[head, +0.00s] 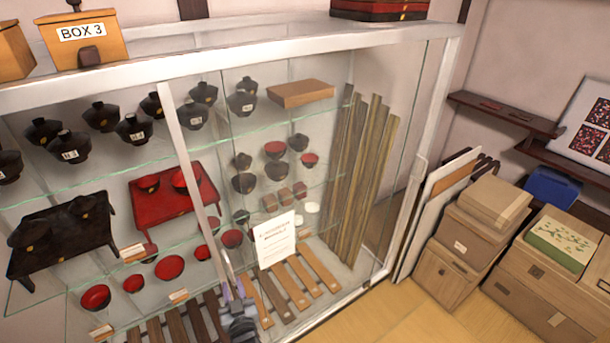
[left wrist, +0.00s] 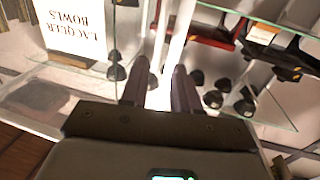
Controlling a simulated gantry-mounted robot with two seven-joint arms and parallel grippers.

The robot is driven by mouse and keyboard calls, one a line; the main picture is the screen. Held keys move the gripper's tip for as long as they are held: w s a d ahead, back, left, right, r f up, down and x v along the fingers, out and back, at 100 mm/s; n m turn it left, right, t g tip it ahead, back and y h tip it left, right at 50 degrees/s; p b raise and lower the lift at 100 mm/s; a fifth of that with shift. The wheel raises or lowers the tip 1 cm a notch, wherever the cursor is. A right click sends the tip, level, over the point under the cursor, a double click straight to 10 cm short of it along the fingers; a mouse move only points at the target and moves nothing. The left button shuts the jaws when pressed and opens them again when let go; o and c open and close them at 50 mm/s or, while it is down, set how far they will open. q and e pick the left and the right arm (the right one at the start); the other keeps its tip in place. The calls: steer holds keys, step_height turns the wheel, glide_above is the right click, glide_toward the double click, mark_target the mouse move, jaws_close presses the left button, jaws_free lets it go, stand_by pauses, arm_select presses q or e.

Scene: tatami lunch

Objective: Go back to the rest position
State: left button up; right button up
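My left gripper (head: 237,289) shows at the bottom middle of the head view, pointing at the glass display case (head: 176,120). In the left wrist view its two fingers (left wrist: 158,78) stand apart with nothing visible between them. They point towards a pale upright post (left wrist: 181,35) of the case and the shelves beyond. A white card (head: 275,240) stands close to the gripper in the head view. It shows upside down in the left wrist view (left wrist: 78,30), reading "LACQUER BOWLS". I cannot tell the exact gap between gripper and case. My right gripper is in neither view.
The case holds black lidded bowls (head: 69,145), red bowls (head: 170,267), a red tray table (head: 160,207) and wooden planks (head: 362,180). Cardboard boxes (head: 470,240) stand on the right. Tatami floor (head: 400,318) shows bare at the lower right.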

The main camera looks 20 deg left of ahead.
arm_select(q)
steer(key=s+a+f+m+h, duration=0.2)
steer(key=s+f+m, duration=0.15)
steer(key=s, duration=0.55)
steer(key=s+d+r+m+g+h, duration=0.25)
steer(key=s+d+g+h, duration=0.25)
steer(key=s+d, duration=0.35)
steer(key=s+d+r+m+g+h, duration=0.1)
steer(key=s+d+m+g+h, duration=0.35)
steer(key=s+d, duration=0.4)
step_height(320, 180, up, 13)
steer(key=s+a+p, duration=0.1)
steer(key=a+p, duration=0.1)
steer(key=p, duration=1.1)
steer(key=shift+s+g+h, duration=0.1)
steer(key=shift+g+h, duration=0.15)
